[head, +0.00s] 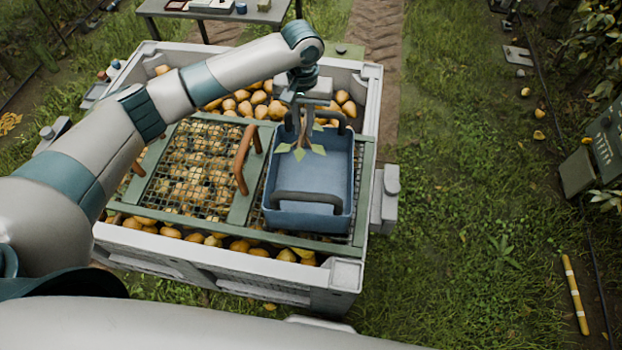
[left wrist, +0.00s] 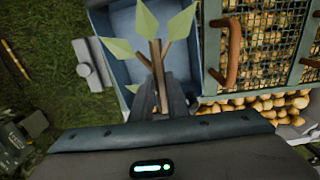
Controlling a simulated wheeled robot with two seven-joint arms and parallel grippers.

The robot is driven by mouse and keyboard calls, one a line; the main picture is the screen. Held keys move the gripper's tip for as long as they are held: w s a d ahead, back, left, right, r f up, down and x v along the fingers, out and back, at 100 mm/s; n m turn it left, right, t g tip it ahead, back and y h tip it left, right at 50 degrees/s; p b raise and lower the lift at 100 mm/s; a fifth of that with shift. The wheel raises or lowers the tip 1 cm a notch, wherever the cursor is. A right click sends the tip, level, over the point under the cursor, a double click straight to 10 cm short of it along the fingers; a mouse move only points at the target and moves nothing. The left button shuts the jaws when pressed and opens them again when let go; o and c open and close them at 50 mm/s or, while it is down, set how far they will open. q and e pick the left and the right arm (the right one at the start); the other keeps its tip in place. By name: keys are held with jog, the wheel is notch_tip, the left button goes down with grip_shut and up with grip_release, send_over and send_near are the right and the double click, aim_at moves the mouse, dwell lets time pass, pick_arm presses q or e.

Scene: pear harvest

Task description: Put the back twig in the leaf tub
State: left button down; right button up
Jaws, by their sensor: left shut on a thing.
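The twig (left wrist: 156,62) is a brown stick with pale green leaves. My left gripper (left wrist: 163,103) is shut on its stem, and the leafy end points away from the gripper. In the head view the left gripper (head: 304,104) hangs over the far part of the blue leaf tub (head: 309,214), and the twig's leaves (head: 299,152) show against the inside of the tub. I cannot tell whether the leaves touch the tub's floor. The tub also shows in the left wrist view (left wrist: 122,23), behind the twig. My right gripper is not in view.
The tub stands on a green-framed mesh cover (head: 243,203) with brown handles (head: 246,158), over a grey crate (head: 343,275) of pears. A table (head: 215,11) stands at the back. Grass (head: 470,200) on the right is mostly free.

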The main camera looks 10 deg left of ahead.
pick_arm(q)
jog(key=c, duration=1.6)
grip_release()
jog(key=shift+c, duration=0.2)
jog(key=shift+r, duration=0.15)
notch_tip(320, 180, up, 17)
jog(key=b, duration=0.3)
